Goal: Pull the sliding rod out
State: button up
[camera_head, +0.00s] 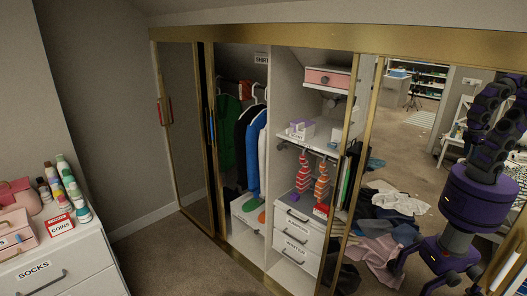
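A short rod (308,151) runs under a small white shelf in the closet's middle bay, with striped red and orange items hanging below it. It appears to lie within the bay; its ends are hard to make out. My gripper (412,279), black with purple marks, is low at the right, its fingers spread apart with nothing visible between them. In the picture it is right of and below the rod, well apart from it. Part of my purple and black arm shows above it.
A gold-framed sliding door (187,140) with a red handle stands left of the bays. Hanging clothes (254,150) fill the left bay. White drawers (296,235) stand below the rod. A clothes pile (375,235) shows at right. A white dresser (60,268) is at lower left.

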aim_at(332, 103)
jog(key=i+j, duration=0.15)
jog(key=j, duration=0.25)
jog(key=i+j+z, duration=0.1)
jog(key=j, duration=0.25)
jog(key=i+j, duration=0.25)
jog(key=j, duration=0.15)
jog(key=i+j+z, duration=0.15)
jog(key=j, duration=0.2)
jog(key=i+j, duration=0.1)
jog(key=j, duration=0.3)
jog(key=i+j+z, duration=0.1)
jog(key=j, duration=0.3)
